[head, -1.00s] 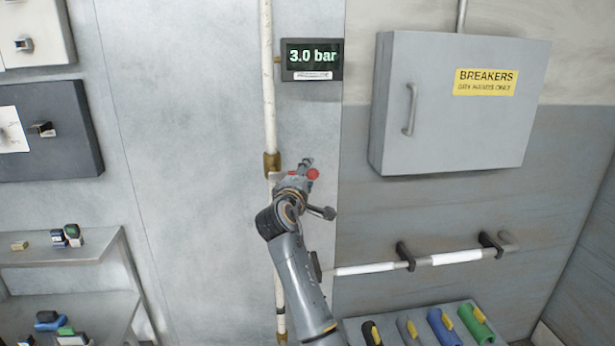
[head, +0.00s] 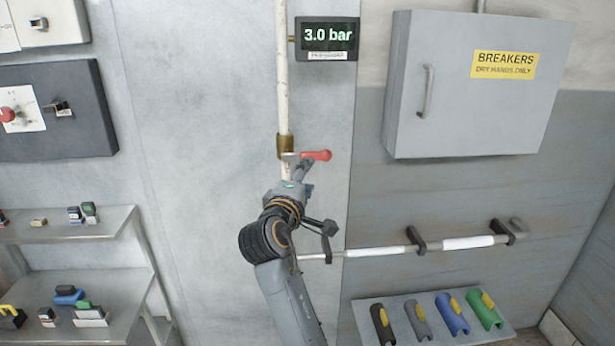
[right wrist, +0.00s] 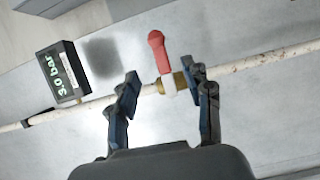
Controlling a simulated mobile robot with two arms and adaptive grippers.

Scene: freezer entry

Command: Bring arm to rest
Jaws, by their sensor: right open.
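The red valve handle (head: 318,155) points to the right from the brass fitting (head: 285,145) on the white upright pipe (head: 283,85). My right gripper (head: 302,168) is just below the handle, open and empty. In the right wrist view my right gripper (right wrist: 163,84) has its fingers spread, with the red handle (right wrist: 157,50) beyond them and crosswise to the pipe. I see no contact between the fingers and the handle. My left gripper is in neither view.
A display (head: 328,38) reads 3.0 bar beside the pipe. A grey breaker cabinet (head: 480,95) hangs at the right. Below it are a wall rail (head: 370,251) and a tray of coloured sleeves (head: 362,318). Shelves (head: 90,228) with small items stand at the left.

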